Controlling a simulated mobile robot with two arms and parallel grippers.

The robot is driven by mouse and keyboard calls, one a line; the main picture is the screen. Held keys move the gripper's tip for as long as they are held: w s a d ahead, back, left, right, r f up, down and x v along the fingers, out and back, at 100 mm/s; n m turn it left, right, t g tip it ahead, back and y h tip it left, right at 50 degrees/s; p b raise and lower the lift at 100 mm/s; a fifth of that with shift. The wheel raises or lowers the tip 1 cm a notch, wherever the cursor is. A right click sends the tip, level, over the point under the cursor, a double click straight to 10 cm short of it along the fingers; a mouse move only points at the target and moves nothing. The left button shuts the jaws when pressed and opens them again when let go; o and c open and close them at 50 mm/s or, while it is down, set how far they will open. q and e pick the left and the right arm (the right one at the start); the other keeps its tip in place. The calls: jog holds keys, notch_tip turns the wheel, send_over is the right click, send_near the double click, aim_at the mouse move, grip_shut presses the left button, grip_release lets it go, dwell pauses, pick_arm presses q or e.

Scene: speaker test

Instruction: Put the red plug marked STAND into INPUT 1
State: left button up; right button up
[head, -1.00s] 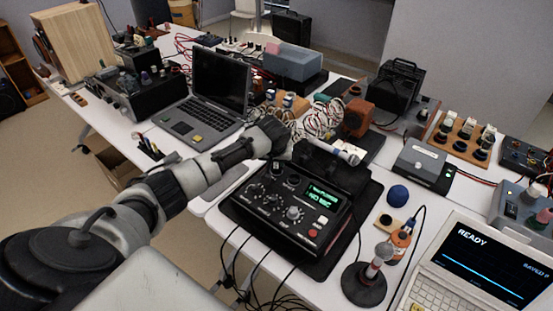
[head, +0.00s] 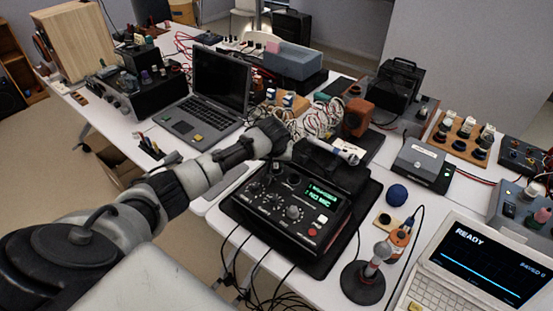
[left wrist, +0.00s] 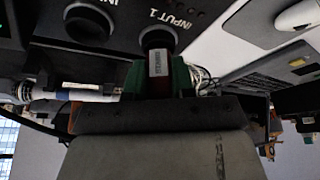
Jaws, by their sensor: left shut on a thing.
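In the left wrist view the red plug (left wrist: 158,72), with a pale label, sits between the green fingertips of my left gripper (left wrist: 158,80), which is shut on it. The label's small letters are hard to read. The plug's front end lines up with the dark round socket INPUT 1 (left wrist: 158,38) and meets or overlaps its mouth; how deep it sits I cannot tell. The black box (head: 300,222) carrying the inputs shows in the head view with a lit "NO MIC" screen. My left gripper (head: 281,143) is at its back edge, where the plug is hidden.
A second socket (left wrist: 88,22) is left of INPUT 1. A microphone (head: 337,152) lies behind the box, near coiled white cable (head: 318,122). Black cables hang in front.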

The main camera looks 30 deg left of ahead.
pick_arm(q)
jog(key=shift+f, duration=0.15)
jog(key=o, duration=1)
